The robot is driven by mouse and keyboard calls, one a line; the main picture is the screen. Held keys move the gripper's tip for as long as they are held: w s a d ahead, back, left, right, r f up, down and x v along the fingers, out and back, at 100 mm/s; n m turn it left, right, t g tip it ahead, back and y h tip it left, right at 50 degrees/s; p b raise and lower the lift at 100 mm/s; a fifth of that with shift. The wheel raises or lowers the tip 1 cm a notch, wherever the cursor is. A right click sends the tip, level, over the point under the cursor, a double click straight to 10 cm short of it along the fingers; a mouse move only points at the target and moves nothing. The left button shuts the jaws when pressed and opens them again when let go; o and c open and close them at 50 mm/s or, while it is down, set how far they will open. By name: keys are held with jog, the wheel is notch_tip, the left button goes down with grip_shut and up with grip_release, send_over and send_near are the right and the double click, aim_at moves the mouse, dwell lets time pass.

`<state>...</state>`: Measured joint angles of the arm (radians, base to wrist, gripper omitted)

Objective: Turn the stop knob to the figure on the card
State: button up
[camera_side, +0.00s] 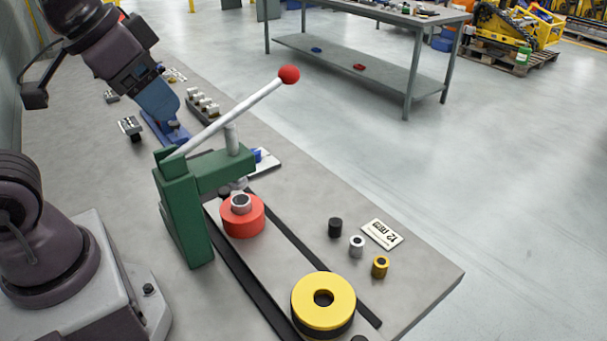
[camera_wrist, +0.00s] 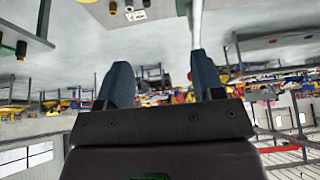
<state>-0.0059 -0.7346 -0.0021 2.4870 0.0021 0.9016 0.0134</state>
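The card (camera_side: 382,234) lies on the bench's right side and reads "12 mm", upside down in the side view. It also shows at the top of the wrist view (camera_wrist: 136,16). A green lever press (camera_side: 185,205) has a white lever with a red ball. A small blue part (camera_side: 257,155) shows at the far side of the press head; I cannot tell whether it is the stop knob, and no figures are readable on it. My gripper (camera_side: 170,120) is behind the press, apart from it. In the wrist view its two blue fingers (camera_wrist: 160,75) stand apart with nothing between them.
A red carrier (camera_side: 243,222) with a metal bush sits under the press, and a yellow one (camera_side: 323,300) nearer, along dark rails. Black, silver and brass bushes (camera_side: 380,267) stand near the card. The raised lever (camera_side: 240,108) slants across the space beside my gripper.

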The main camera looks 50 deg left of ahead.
jog(key=w+a+r+m+g+y, duration=0.1)
jog(key=w+a+m, duration=0.1)
jog(key=w, duration=0.3)
jog(key=w+a+r+m+g, duration=0.1)
jog(key=w+a, duration=0.1)
jog(key=w, duration=0.3)
jog(key=m+g+h, duration=0.1)
jog(key=m+g, duration=0.3)
jog(key=m, duration=0.4)
send_over(256, 151)
notch_tip(256, 151, down, 24)
notch_tip(256, 151, down, 12)
jog(key=shift+s+r, duration=0.1)
jog(key=shift+r, duration=0.05)
jog(key=c, duration=0.9)
